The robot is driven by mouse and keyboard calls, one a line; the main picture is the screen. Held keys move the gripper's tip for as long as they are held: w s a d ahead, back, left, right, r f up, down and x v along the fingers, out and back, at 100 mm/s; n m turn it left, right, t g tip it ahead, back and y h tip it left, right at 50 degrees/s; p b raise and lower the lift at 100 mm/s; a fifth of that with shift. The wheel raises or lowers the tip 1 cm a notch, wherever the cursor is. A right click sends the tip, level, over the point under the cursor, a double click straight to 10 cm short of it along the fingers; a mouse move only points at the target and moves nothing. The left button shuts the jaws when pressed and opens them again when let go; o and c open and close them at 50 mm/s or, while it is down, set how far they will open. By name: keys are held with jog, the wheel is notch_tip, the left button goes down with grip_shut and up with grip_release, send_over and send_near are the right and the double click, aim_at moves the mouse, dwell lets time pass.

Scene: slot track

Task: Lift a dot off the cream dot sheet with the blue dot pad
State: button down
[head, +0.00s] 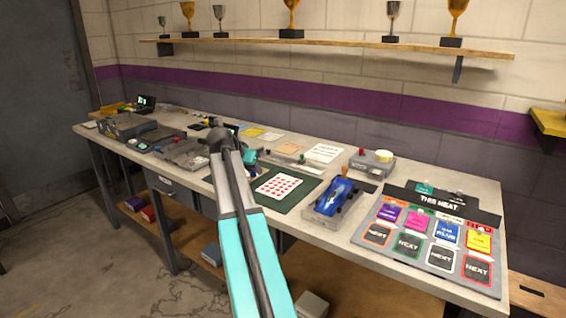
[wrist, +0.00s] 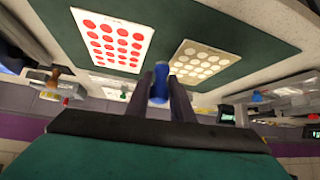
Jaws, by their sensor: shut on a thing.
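My gripper (wrist: 161,88) shows in the wrist view with its two dark fingers shut on the blue dot pad (wrist: 160,82), a small blue cylinder. The cream dot sheet (wrist: 203,62), tan with rows of pale round dots, lies on the green mat beyond the fingertips, a little to the right. The pad looks apart from the sheet, though the height between them is hard to judge. In the head view my arm hides the cream sheet, and the pad cannot be made out.
A white sheet of red dots (head: 278,186) lies on the green mat (head: 296,196); it also shows in the wrist view (wrist: 113,40). A blue model car (head: 336,197) stands on a grey block to the right. A board of coloured cards (head: 430,240) lies farther right.

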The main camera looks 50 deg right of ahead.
jog(key=w+a+f+n+t+y, duration=0.15)
jog(key=w+a, duration=0.25)
jog(key=a, duration=0.5)
jog(key=w+a+f+n+t, duration=0.15)
jog(key=w+a, duration=0.25)
jog(key=a, duration=0.5)
jog(key=w+a+f+n+t+y, duration=0.1)
jog(key=w+a+f+n, duration=0.2)
jog(key=a, duration=0.5)
jog(key=a+f+n+t+y, duration=0.2)
jog(key=a+n+y, duration=0.4)
jog(key=a, duration=2.2)
jog(key=shift+w+a+f+n+t, duration=0.15)
jog(key=shift+a+n+t, duration=0.2)
jog(key=shift+n, duration=1.25)
jog(key=shift+d, duration=0.1)
